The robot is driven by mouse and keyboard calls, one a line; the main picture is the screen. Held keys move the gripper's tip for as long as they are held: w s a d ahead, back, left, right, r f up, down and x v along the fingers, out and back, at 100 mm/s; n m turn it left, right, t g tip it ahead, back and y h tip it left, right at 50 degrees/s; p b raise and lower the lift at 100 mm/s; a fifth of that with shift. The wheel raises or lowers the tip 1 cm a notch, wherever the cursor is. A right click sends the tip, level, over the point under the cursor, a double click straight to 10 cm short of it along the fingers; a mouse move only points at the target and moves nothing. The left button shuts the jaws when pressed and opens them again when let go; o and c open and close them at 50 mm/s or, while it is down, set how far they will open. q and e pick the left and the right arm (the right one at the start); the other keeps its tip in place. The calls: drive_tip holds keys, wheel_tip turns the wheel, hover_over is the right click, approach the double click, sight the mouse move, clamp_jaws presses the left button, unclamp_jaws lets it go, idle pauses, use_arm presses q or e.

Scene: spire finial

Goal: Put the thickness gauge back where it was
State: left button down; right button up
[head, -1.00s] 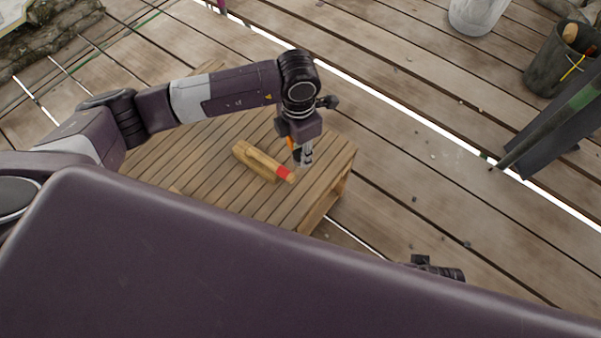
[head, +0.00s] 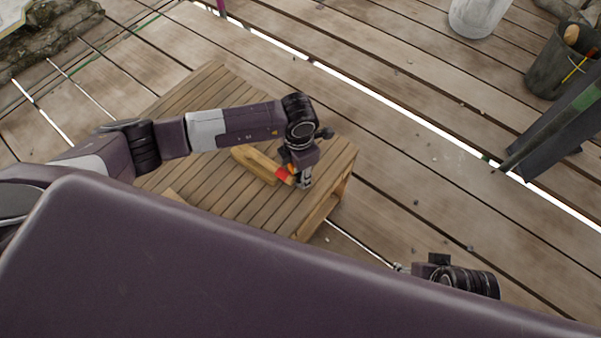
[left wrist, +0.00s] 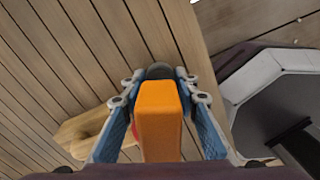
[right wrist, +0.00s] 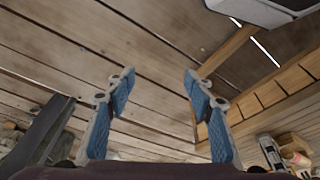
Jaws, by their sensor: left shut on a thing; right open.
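My left gripper (head: 304,182) is shut on an orange block-like thing (left wrist: 160,120), which I take to be the thickness gauge. The orange also shows as a small patch beside the fingers in the head view (head: 291,168). In the left wrist view its orange end faces the camera between the blue fingers, with a dark rounded part beyond it. The gripper is low over the right end of the slatted wooden table (head: 215,185); I cannot tell whether the gauge touches it. My right gripper (right wrist: 157,82) is open and empty, away from the tabletop.
A wooden block (head: 255,163) with a red end (head: 284,175) lies on the table close to the left gripper. A dark bucket with tools (head: 555,65) and a white bucket (head: 476,15) stand on the plank floor.

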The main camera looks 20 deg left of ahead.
use_arm(q)
drive_tip(key=shift+f, duration=0.1)
use_arm(e)
drive_tip(key=shift+r, duration=0.2)
use_arm(q)
drive_tip(key=c, duration=1.5)
unclamp_jaws()
use_arm(e)
drive_tip(key=shift+r, duration=0.2)
use_arm(q)
wheel_tip(320, 180, up, 12)
drive_tip(key=shift+s+a+r+p, duration=0.1)
drive_tip(key=shift+p, duration=1.05)
use_arm(e)
wheel_tip(320, 180, down, 9)
drive_tip(key=shift+g, duration=0.3)
drive_tip(key=shift+a+r, duration=0.1)
drive_tip(key=shift+r, duration=0.05)
